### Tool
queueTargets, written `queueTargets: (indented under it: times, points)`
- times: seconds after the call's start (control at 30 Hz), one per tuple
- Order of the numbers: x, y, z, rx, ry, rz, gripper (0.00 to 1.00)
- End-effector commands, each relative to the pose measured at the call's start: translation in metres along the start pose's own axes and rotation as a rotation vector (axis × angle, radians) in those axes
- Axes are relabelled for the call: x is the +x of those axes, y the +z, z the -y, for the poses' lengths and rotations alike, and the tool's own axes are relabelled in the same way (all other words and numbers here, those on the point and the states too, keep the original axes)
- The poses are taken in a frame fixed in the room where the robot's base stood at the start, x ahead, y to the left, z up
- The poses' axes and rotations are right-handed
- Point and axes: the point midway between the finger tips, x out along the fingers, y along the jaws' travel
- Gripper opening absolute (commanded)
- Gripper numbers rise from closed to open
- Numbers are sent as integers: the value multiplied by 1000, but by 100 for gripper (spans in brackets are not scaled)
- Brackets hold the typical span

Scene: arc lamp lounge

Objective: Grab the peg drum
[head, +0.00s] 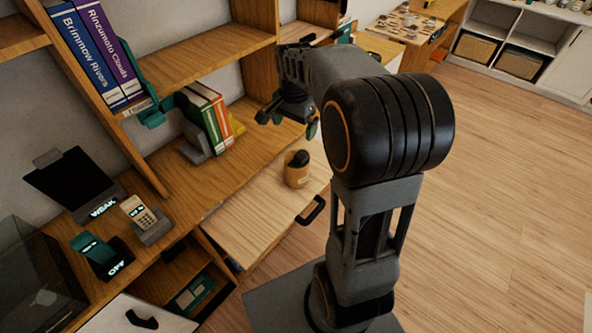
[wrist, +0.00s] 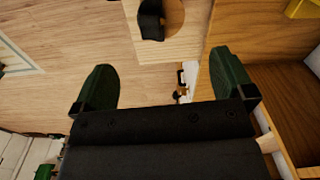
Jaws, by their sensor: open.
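What looks like the peg drum (head: 296,175) is a small tan cylinder with a black part on top. It stands upright on the light pull-out board (head: 255,205) of the shelf unit. In the wrist view the drum (wrist: 175,18) shows at the top edge, partly cut off, with its black part covering some of it. My gripper (head: 288,123) is open and empty, above and beyond the drum in the head view, apart from it. In the wrist view its two green fingertips (wrist: 167,80) are wide apart with nothing between them.
Books (head: 210,118) and a grey bookend stand on the shelf left of my gripper. A black handle (head: 311,210) sticks out from the board's front. Phones (head: 145,215) and a black stand are at lower left. The wooden floor (head: 510,200) at right is clear.

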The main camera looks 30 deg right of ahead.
Motion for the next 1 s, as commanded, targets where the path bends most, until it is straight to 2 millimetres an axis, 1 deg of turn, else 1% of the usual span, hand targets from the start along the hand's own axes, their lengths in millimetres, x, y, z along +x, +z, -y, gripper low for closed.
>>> queueTargets:
  times: [0.03, 0.13, 0.3, 0.5, 0.6, 0.83, 1.0]
  points:
    - [6, -7, 2, 38, 11, 9, 100]
    - [19, -14, 4, 87, 22, 18, 100]
    - [50, -15, 4, 103, 27, 21, 100]
    - [80, -14, 3, 101, 24, 19, 100]
    - [89, -14, 3, 100, 23, 18, 100]
    - [101, -14, 2, 99, 24, 19, 100]
    - [124, -15, 0, 100, 25, 20, 100]
